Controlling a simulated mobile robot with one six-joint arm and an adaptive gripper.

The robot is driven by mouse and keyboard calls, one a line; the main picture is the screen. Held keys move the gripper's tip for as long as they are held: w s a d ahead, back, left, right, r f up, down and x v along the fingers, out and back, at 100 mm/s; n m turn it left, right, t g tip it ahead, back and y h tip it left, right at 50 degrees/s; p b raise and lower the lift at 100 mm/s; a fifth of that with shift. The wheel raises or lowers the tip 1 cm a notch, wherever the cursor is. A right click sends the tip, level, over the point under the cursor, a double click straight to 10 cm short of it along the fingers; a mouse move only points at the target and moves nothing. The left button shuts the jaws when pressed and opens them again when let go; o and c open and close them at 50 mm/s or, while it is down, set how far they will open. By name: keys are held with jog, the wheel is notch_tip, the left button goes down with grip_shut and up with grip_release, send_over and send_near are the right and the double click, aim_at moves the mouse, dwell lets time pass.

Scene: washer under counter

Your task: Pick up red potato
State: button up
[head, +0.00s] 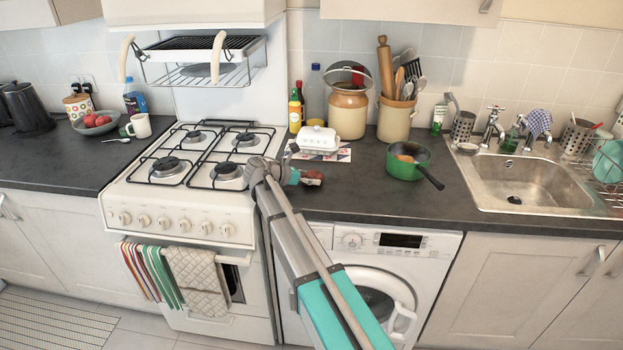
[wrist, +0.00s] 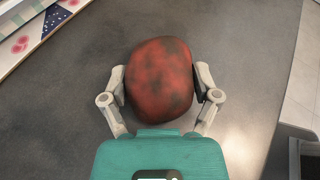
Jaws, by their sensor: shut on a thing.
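The red potato (wrist: 160,80) is a rounded, mottled red-brown lump in the middle of the wrist view. My gripper (wrist: 160,86) is shut on it, with one finger against each side. In the head view the potato (head: 312,177) shows small at the end of my arm, over the dark counter to the right of the stove. My gripper (head: 297,176) partly hides it there. I cannot tell whether the potato still touches the counter.
A patterned board (head: 336,155) with a white butter dish (head: 318,138) lies just behind. A green saucepan (head: 408,165) stands to the right, handle pointing frontward. The stove (head: 190,180) is at left, the sink (head: 530,183) farther right. The counter (head: 370,200) in front of the saucepan is clear.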

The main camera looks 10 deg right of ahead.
jog(key=shift+r, duration=0.1)
notch_tip(320, 180, up, 3)
jog(key=p, duration=0.3)
jog(key=shift+f, duration=0.2)
jog(key=s+d+r+p, duration=0.3)
jog(key=s+r+p, duration=0.7)
jog(key=s, duration=0.3)
jog(key=shift+s, duration=0.3)
jog(key=shift+d, duration=0.1)
dwell(0.6)
